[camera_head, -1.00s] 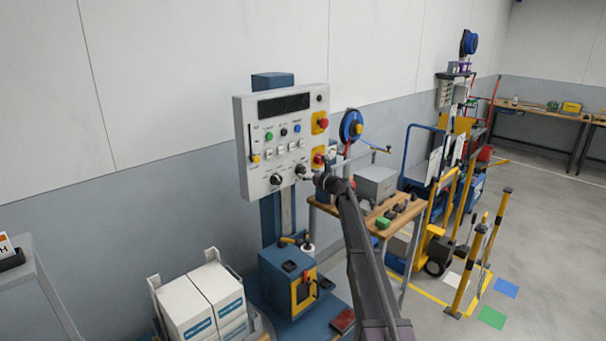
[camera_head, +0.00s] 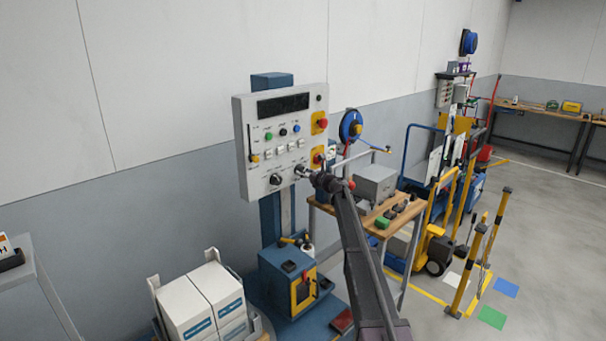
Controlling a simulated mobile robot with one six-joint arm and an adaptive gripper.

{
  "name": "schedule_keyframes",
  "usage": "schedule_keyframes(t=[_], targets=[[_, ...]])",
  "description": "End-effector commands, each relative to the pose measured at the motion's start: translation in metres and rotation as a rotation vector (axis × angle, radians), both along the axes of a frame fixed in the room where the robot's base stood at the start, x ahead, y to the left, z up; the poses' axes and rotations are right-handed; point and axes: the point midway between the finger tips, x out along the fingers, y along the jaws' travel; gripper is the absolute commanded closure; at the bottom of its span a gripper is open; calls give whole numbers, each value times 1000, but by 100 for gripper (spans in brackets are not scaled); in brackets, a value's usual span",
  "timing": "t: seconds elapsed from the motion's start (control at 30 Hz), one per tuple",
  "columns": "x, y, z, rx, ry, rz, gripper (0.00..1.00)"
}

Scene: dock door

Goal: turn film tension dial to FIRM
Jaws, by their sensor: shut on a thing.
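The control panel (camera_head: 262,152) is a light grey box on a blue post, with two black dials along its lower edge. The left dial (camera_head: 276,179) stands free with its pointer visible. My gripper (camera_head: 304,172) is at the lower right of the panel, shut on the right dial, which it mostly hides. The lettering around the dials is too small to read, so I cannot tell the film tension dial's label or setting.
A yellow-knobbed slider (camera_head: 254,158), several buttons and a red emergency button (camera_head: 322,122) share the panel. A wooden workbench (camera_head: 372,219) stands close to the right of my arm. White boxes (camera_head: 200,300) stand below left.

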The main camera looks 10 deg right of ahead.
Motion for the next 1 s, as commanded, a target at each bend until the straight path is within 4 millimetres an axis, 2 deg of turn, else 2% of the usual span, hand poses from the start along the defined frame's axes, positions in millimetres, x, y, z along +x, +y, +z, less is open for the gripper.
schedule_keyframes(t=[0.47, 1.0], targets=[[0, 1, 0, -109, -79, 10, 91], [0, 1, 1, -441, -319, 10, 91]])
